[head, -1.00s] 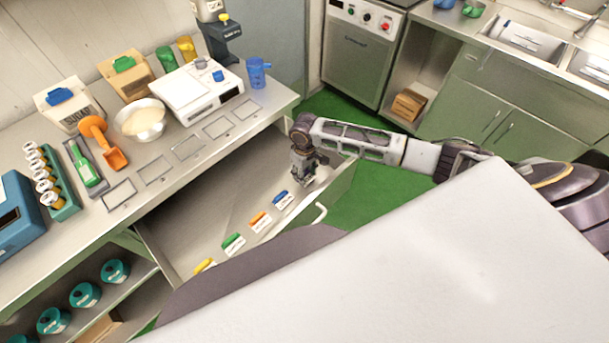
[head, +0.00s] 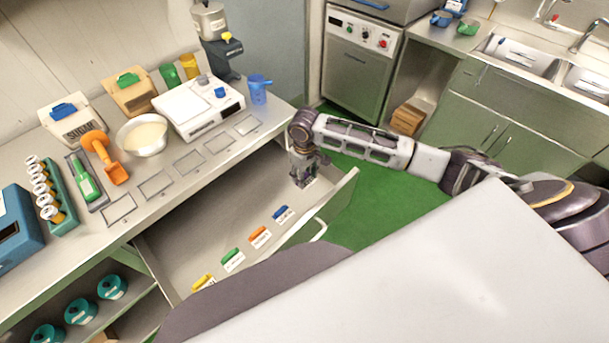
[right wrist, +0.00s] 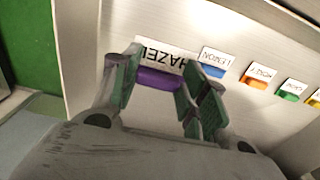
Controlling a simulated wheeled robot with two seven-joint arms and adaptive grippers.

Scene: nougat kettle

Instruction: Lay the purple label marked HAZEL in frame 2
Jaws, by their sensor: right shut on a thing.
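The purple HAZEL label (right wrist: 160,79) shows in the right wrist view, its white printed part upside down, between the fingers of my right gripper (right wrist: 158,92). That gripper is shut on its purple grip. In the head view my right gripper (head: 302,181) points down at the right end of the open drawer (head: 190,232) and mostly hides the label. I cannot tell how far the label is off the drawer floor. Several empty rectangular frames (head: 189,162) lie in a row along the counter's front; their numbers are not readable, so I cannot tell which is frame 2. My left gripper is not in view.
Blue LEMON (head: 283,212), orange HONEY (head: 259,235), green (head: 231,258) and yellow (head: 203,281) labels lie in the drawer. The drawer's front wall (head: 335,205) stands beside my gripper.

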